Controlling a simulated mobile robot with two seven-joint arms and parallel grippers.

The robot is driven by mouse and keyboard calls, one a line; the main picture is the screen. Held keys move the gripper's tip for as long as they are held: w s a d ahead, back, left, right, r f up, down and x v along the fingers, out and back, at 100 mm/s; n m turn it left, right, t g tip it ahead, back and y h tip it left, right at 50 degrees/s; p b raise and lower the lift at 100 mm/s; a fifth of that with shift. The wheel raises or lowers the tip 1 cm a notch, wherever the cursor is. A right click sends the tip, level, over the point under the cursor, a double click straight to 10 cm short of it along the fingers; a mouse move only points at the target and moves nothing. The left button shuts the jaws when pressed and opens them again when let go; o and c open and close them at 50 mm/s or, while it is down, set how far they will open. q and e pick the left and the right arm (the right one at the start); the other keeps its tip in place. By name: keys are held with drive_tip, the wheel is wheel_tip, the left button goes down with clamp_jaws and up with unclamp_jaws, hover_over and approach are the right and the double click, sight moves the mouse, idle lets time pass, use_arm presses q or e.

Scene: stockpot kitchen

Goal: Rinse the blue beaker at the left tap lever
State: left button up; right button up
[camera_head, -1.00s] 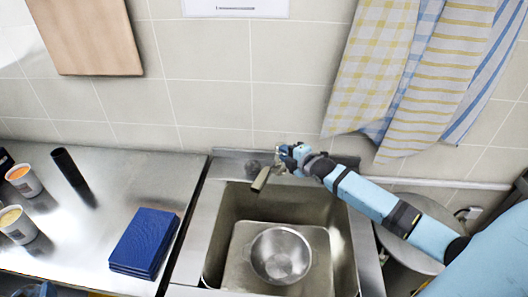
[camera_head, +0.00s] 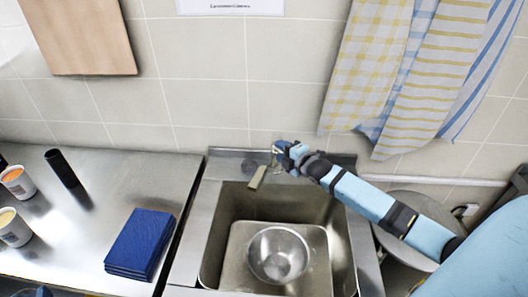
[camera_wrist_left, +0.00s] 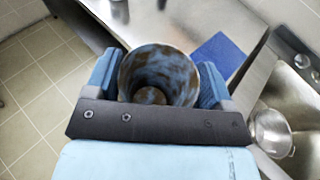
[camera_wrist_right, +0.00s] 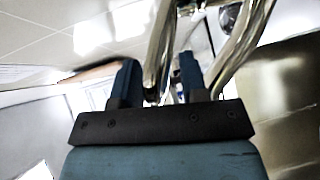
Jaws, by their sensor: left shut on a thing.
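The blue beaker (camera_wrist_left: 158,78), with brown stains on its wall and inside, shows mouth-on in the left wrist view. My left gripper (camera_wrist_left: 158,85) is shut on it, one finger on each side. In the head view the left gripper is mostly below the lower left edge. The tap (camera_head: 258,177) stands at the back of the sink. My right gripper (camera_head: 279,150) is at the tap's base, fingers apart. In the right wrist view, a chrome tap pipe (camera_wrist_right: 160,50) passes beside and between its fingers. I cannot make out which part is the lever.
The steel sink (camera_head: 215,235) holds a round metal bowl (camera_head: 278,255). A blue stack (camera_head: 140,243) lies on the counter left of it, with a black cylinder (camera_head: 62,168) and two cups (camera_head: 14,228) farther left. Towels (camera_head: 430,75) hang above my right arm.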

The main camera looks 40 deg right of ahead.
drive_tip(key=shift+f, duration=0.1)
use_arm(q)
drive_tip(key=shift+f, duration=0.1)
use_arm(e)
drive_tip(key=shift+s, duration=0.55)
use_arm(q)
drive_tip(key=shift+f+b, duration=0.55)
drive_tip(key=shift+b, duration=0.05)
use_arm(e)
drive_tip(key=s+d+r, duration=0.1)
drive_tip(key=s+r, duration=0.1)
drive_tip(key=s, duration=0.8)
drive_tip(key=shift+s, duration=0.4)
drive_tip(key=shift+d, duration=0.1)
